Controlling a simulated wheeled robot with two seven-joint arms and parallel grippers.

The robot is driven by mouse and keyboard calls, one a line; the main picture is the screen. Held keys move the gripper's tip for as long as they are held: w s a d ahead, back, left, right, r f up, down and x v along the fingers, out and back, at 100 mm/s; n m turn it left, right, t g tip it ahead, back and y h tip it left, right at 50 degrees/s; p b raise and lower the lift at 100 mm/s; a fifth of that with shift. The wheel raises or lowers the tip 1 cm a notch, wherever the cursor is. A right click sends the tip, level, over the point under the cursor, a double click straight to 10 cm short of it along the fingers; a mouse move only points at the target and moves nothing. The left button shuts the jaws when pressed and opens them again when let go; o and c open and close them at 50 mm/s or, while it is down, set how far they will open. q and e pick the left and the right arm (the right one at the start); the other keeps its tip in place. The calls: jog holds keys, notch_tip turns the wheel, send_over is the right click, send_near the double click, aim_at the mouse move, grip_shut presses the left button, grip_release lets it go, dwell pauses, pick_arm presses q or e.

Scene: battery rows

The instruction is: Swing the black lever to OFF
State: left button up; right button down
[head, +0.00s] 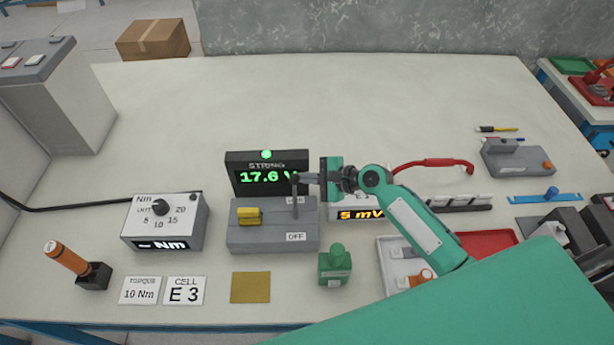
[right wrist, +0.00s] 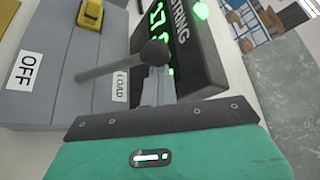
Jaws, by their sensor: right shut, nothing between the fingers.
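The lever (head: 295,197) stands up from a grey switch box (head: 250,238), near its upper label and away from the OFF label (head: 296,237). In the right wrist view the lever has a grey shaft (right wrist: 108,68) and a black knob (right wrist: 153,52); the LOAD label (right wrist: 120,87) is beside it and the OFF label (right wrist: 25,70) is farther left. My right gripper (head: 307,179) is shut and empty, its fingertips (right wrist: 156,80) right beside the knob. I cannot tell whether they touch it. My left gripper is not in view.
A display (head: 266,177) reading 17.6 stands behind the switch box, with a yellow knob (head: 250,216) on the box's left. A torque dial box (head: 165,221) stands left.

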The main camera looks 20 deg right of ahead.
jog(key=shift+s, duration=0.1)
jog(key=shift+s+a+r, duration=0.1)
jog(key=shift+s+r, duration=0.05)
jog(key=shift+r, duration=0.1)
jog(key=shift+n+t, duration=0.3)
jog(key=shift+s+a+r+b, duration=0.15)
jog(key=shift+s+b, duration=0.15)
jog(key=shift+b, duration=0.2)
jog(key=shift+s+r+n+t+b, duration=0.2)
jog(key=shift+s+n+t+b, duration=0.3)
jog(key=shift+n, duration=0.1)
jog(key=shift+s+a+r+n+t+y+b, duration=0.25)
jog(key=shift+s+a+n+t+b, duration=0.35)
jog(key=shift+s+b, duration=0.7)
jog(key=shift+s+a+r+n+t+y+b, duration=0.15)
jog(key=shift+s+a+n+t+y+b, duration=0.15)
jog(key=shift+s+n+b, duration=1)
jog(key=shift+s+a+r+n+t+y+b, duration=0.35)
jog(key=shift+s+b, duration=0.55)
jog(key=shift+s, duration=0.85)
jog(key=shift+a+f, duration=0.1)
jog(key=shift+f, duration=0.05)
